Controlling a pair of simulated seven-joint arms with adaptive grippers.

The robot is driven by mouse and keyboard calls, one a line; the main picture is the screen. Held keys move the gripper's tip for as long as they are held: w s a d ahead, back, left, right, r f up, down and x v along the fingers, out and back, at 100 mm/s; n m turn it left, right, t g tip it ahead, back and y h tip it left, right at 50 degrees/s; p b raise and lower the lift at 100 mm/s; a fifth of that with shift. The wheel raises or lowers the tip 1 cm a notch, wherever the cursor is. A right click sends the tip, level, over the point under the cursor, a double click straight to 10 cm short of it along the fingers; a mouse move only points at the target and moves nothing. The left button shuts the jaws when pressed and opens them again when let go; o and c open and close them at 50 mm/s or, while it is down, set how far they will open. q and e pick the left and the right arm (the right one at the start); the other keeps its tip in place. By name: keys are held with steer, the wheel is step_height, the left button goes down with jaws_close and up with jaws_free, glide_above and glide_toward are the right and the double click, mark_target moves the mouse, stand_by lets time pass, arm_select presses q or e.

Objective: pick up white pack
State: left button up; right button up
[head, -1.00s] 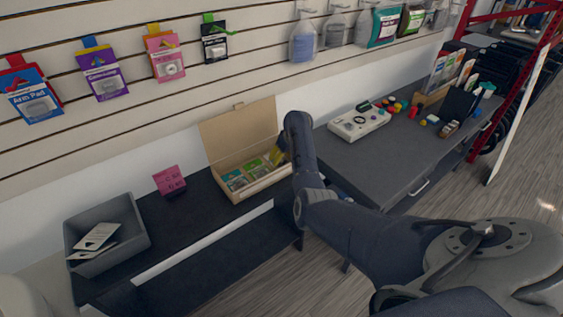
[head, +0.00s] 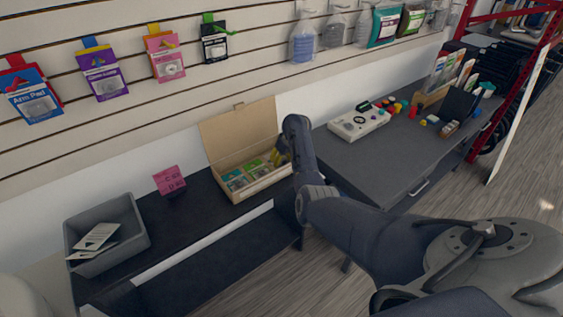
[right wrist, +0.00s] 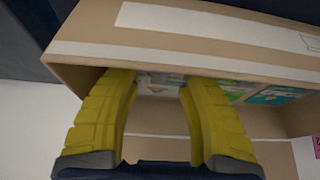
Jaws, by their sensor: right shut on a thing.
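My right gripper (right wrist: 160,95) has yellow ridged fingers reaching into an open cardboard box (right wrist: 65,70). Its fingertips are closed about a small whitish-grey pack (right wrist: 160,78), mostly hidden by the fingers and the box wall. In the head view the right gripper (head: 279,158) is at the right end of the box (head: 268,184), its fingers largely hidden by my arm. Other flat packs with green and teal tops (head: 235,182) lie in the left part of the box. My left gripper is not in view.
A grey bin (head: 135,228) with pale cards and a pink sign (head: 169,180) stand left of the box on the black shelf. A grey table (head: 375,160) with a white panel (head: 358,121) is to the right. Packs hang on the slatted wall behind.

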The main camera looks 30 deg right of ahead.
steer(key=shift+r, duration=0.1)
stand_by(0.3)
step_height(320, 180, up, 20)
stand_by(0.7)
stand_by(0.6)
